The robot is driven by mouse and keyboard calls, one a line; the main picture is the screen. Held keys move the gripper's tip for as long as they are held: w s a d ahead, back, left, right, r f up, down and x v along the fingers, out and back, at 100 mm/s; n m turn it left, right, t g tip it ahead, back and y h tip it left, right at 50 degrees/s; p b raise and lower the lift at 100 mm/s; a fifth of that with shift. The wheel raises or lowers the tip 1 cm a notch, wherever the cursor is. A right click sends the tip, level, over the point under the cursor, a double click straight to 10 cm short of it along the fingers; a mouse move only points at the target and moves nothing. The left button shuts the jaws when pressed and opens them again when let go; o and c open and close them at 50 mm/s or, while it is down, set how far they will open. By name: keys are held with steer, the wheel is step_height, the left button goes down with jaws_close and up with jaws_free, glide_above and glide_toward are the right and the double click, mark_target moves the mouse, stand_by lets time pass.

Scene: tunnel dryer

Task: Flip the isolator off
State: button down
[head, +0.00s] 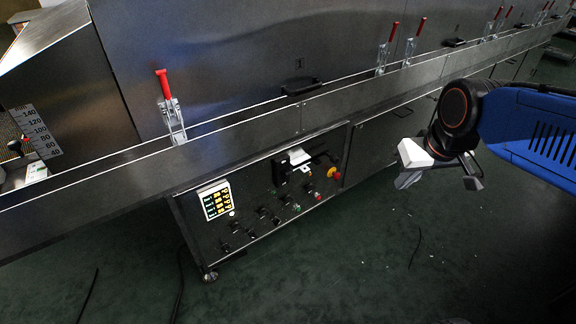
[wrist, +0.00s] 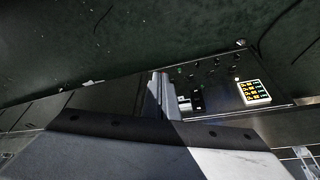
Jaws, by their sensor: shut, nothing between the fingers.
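The control panel (head: 262,212) is a dark cabinet face below the dryer's ledge. On its upper part is a black and pale switch assembly (head: 297,158), which may be the isolator; its lever position is too small to tell. Beside it is a red knob on a yellow base (head: 333,172). In the wrist view the panel appears upside down, with the pale and black assembly (wrist: 190,103) partly visible near the middle. My gripper (head: 440,172) is shut and empty, in free air to the right of the panel, apart from it.
A lit display (head: 216,200) and several small buttons share the panel; the display also shows in the wrist view (wrist: 255,92). Red-handled clamps (head: 166,92) stand along the ledge above. A black handle (head: 300,86) sticks out from the dryer wall. The green floor (head: 360,260) before the panel is mostly clear.

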steer(key=w+a+n, duration=0.1)
steer(key=w+a, duration=0.4)
steer(key=w, duration=0.4)
steer(key=n+g+y, duration=0.1)
steer(key=n+g, duration=0.1)
steer(key=n, duration=0.2)
glide_above(286, 172)
steer(key=s+d, duration=0.2)
steer(key=s, duration=0.1)
step_height(286, 172, down, 13)
steer(key=shift+w+d, duration=0.15)
steer(key=x, duration=1)
